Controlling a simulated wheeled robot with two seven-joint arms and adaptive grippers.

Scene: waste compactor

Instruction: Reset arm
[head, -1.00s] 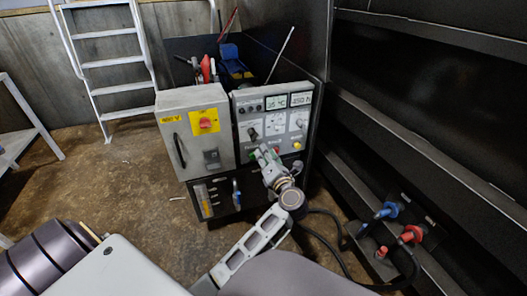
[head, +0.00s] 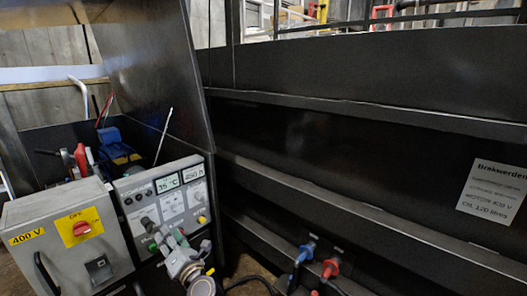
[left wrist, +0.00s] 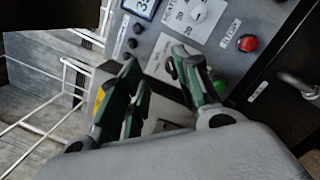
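My left gripper (head: 168,243) is in front of the lower part of the grey control panel (head: 143,192). In the left wrist view its two dark green and grey fingers (left wrist: 158,72) stand apart with nothing held between them. The right-hand finger overlaps the panel close to a green button (left wrist: 220,87); whether it touches cannot be told. A red stop button (left wrist: 247,43) shows to the right of that finger. The panel carries two displays, dials and a yellow button (head: 202,219). My right gripper is in neither view.
A grey 400 V switch box (head: 62,240) with a red rotary switch (head: 82,228) stands left of the panel. Blue (head: 305,252) and red (head: 330,268) connectors are low at the right. A long black ribbed wall (head: 340,150) with a white sign (head: 492,192) fills the right.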

